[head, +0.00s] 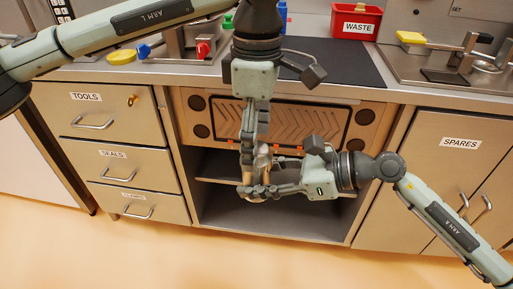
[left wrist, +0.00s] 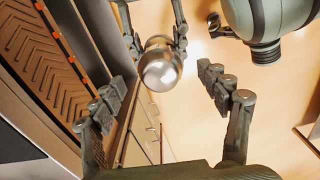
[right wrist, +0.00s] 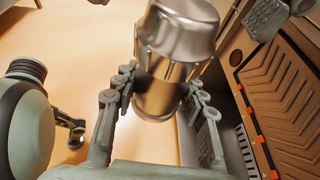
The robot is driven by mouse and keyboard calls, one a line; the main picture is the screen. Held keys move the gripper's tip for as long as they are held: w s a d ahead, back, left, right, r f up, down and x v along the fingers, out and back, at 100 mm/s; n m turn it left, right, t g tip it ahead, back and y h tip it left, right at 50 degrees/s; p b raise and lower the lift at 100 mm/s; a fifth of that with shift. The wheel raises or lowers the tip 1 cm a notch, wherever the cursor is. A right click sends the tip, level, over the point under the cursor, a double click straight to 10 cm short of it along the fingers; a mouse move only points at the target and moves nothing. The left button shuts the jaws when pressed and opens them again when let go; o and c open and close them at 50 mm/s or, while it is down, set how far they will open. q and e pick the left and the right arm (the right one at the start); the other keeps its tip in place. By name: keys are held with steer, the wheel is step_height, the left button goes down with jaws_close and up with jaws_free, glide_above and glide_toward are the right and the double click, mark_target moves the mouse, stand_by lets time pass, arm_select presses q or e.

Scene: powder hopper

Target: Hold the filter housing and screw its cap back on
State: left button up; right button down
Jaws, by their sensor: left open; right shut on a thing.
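The filter housing (right wrist: 158,98) is a shiny metal cylinder, upright in the right wrist view. A wider silver cap (right wrist: 182,30) sits at its top end; I cannot tell whether it is threaded on. In the left wrist view the cap's round top (left wrist: 160,68) faces the camera. My right gripper (head: 258,190) is shut on the housing body below the cap, its fingers on both sides. My left gripper (head: 254,148) points down above the housing, its fingers (left wrist: 162,85) apart and clear of the cap. In the head view the grippers mostly hide the housing.
Behind the grippers is a brown chevron panel (head: 285,122) above an open shelf (head: 220,168). Drawers (head: 115,128) stand left, a SPARES cupboard (head: 425,145) right. On the counter are a red WASTE bin (head: 357,20) and coloured-handled fittings (head: 203,50). The floor in front is clear.

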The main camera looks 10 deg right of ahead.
steer(key=shift+r, duration=0.1)
arm_select(q)
step_height(320, 180, up, 10)
steer(key=shift+f, duration=0.2)
stand_by(0.4)
